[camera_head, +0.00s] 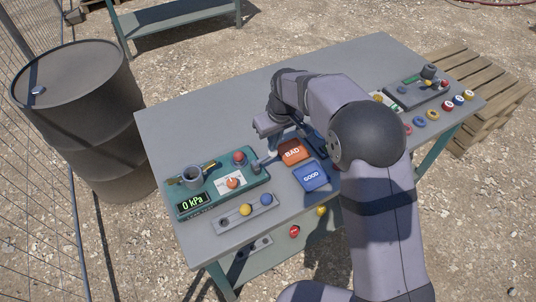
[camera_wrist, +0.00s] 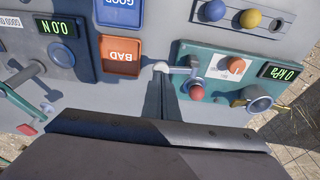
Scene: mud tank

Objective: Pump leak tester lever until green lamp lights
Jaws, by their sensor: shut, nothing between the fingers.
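The teal leak tester (camera_head: 217,187) sits at the table's front left; it also shows at the right of the wrist view (camera_wrist: 215,58). Its display (camera_head: 193,204) reads 0 kPa. Its lever (camera_wrist: 178,69) has a pale tip and sticks out from the tester's side toward the BAD pad; it shows beside the tester in the head view (camera_head: 262,162). A red dome (camera_wrist: 197,93) stands next to the lever base. I see no lit green lamp.
An orange BAD pad (camera_head: 293,152) and a blue GOOD pad (camera_head: 311,177) lie right of the tester. A grey strip with blue and yellow balls (camera_head: 245,210) lies in front. A second device reading 0.0 N (camera_wrist: 55,27) is near. A barrel (camera_head: 80,110) stands left of the table.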

